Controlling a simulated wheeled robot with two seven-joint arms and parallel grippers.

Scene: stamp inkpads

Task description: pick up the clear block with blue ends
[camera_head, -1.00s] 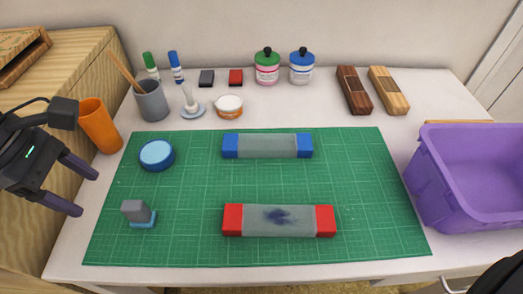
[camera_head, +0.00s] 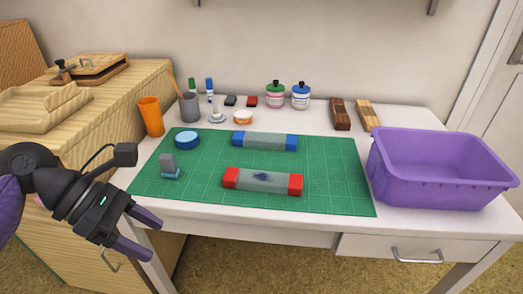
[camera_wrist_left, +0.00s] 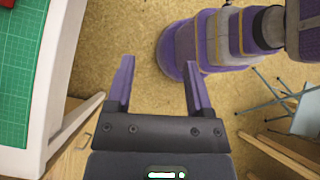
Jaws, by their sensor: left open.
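The clear block with blue ends (camera_head: 265,141) lies flat on the green cutting mat (camera_head: 330,170), near its back edge. A similar clear block with red ends (camera_head: 262,181) lies in front of it and has a dark blue smudge in its middle. My left gripper (camera_head: 142,236) is open and empty, off the front left corner of the table. In the left wrist view its two fingers (camera_wrist_left: 158,85) stand apart over the floor, with the mat's edge at the left. My right gripper is not in view.
A grey stamp on a blue base (camera_head: 170,168) and a round blue-lidded tin (camera_head: 187,140) stand on the mat's left side. An orange cup (camera_head: 151,117) and grey cup (camera_head: 189,107) stand behind. A purple bin (camera_head: 440,185) fills the right. Bare mat surrounds the blocks.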

